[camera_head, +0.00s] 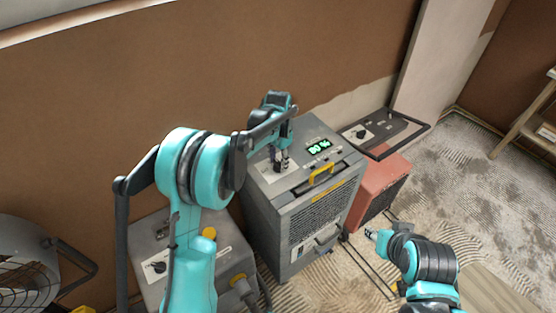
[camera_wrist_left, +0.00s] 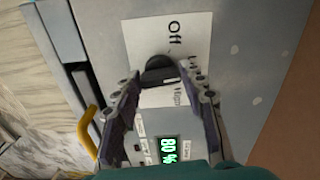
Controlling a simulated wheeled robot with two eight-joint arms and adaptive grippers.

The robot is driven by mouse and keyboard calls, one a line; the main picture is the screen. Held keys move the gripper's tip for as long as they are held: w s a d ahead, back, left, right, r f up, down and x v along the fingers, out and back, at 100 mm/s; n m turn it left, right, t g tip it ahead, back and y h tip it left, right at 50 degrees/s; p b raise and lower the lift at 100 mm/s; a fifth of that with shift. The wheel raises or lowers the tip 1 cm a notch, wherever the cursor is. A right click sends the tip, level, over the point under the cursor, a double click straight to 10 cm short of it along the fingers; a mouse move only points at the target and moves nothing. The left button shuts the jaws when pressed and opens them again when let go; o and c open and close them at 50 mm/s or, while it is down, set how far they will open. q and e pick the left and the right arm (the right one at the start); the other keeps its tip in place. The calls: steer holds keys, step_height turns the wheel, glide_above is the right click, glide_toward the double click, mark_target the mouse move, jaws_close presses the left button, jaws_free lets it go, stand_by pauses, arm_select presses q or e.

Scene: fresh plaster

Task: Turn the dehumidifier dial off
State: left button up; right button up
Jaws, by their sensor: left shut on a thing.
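The dehumidifier (camera_head: 335,205) is a grey box with a green-lit display (camera_head: 319,146) and a yellow handle on top. In the left wrist view its black dial (camera_wrist_left: 158,68) sits on a white label (camera_wrist_left: 150,35), with "Off" above and "High" at the lower right. A pale mark shows on the dial's lower right, near "High". My left gripper (camera_head: 281,165) is down on the machine's top, shut on the dial, one finger on each side, as the left wrist view shows (camera_wrist_left: 161,78). My right gripper (camera_head: 371,234) is apart from the machine; its jaws are too small to judge.
Another grey unit with a dial (camera_head: 153,267) stands at the left front, beside a fan (camera_head: 25,270). A red unit (camera_head: 383,185) and a dark-framed panel with a knob (camera_head: 385,130) are to the right. The brown wall is close behind. Floor is open at the right.

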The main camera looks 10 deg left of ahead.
mark_target(279, 163)
arm_select(q)
steer(key=n, duration=0.5)
steer(key=shift+d+n, duration=0.1)
steer(key=shift+n, duration=0.2)
steer(key=n, duration=0.4)
steer(key=shift+n+p, duration=0.35)
steer(key=shift+n, duration=0.05)
steer(key=o, duration=1.2)
steer(key=shift+c, duration=0.2)
step_height(279, 163, up, 12)
